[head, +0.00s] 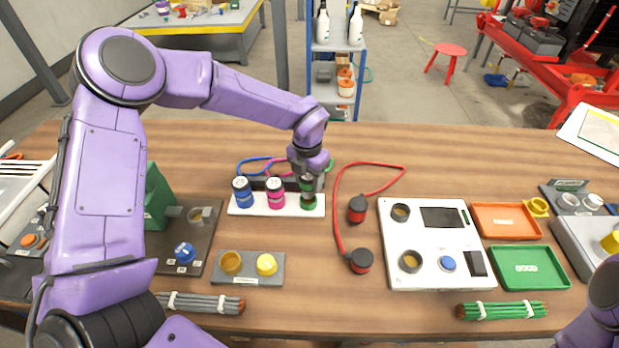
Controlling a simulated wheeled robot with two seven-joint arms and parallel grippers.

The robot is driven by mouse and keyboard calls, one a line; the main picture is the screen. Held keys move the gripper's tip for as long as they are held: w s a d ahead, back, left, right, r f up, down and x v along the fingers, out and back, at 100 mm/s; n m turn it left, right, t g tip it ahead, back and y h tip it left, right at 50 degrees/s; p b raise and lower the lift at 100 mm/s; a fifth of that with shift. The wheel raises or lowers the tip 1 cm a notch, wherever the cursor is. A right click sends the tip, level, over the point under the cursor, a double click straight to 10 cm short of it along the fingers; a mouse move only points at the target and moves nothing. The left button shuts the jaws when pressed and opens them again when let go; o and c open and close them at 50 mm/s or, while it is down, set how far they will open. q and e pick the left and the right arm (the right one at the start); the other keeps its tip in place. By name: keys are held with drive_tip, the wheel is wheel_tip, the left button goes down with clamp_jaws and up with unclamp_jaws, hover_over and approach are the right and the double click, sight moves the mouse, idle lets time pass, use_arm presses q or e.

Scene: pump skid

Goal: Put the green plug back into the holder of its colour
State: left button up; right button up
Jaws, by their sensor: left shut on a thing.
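The green plug (308,199) is upright at the right end of the white holder strip (250,210), in line with the blue plug (242,192) and the pink plug (275,193). My left gripper (307,178) comes down from above and behind and is shut on the green plug's upper part. The plug's lower end is over or in the strip's right-hand place; I cannot tell whether it is fully seated. The gripper partly hides the plug's top. Only a piece of my right arm shows at the lower right; its gripper is out of view.
A red cable with two red-black plugs (357,209) lies right of the strip. Beyond it stands a white control panel (436,275). Blue, pink and green cables run behind the strip. The table's back is mostly clear.

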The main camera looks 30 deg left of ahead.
use_arm(q)
drive_tip(key=shift+f+b, duration=1.15)
drive_tip(key=shift+f, duration=0.55)
drive_tip(key=o, duration=1.5)
drive_tip(key=shift+c, duration=0.2)
drive_tip(key=shift+r, duration=0.1)
drive_tip(key=r, duration=0.7)
drive_tip(key=r+b, duration=0.1)
drive_tip(key=r, duration=0.2)
drive_tip(key=shift+s+r, duration=0.2)
drive_tip(key=shift+s, duration=0.05)
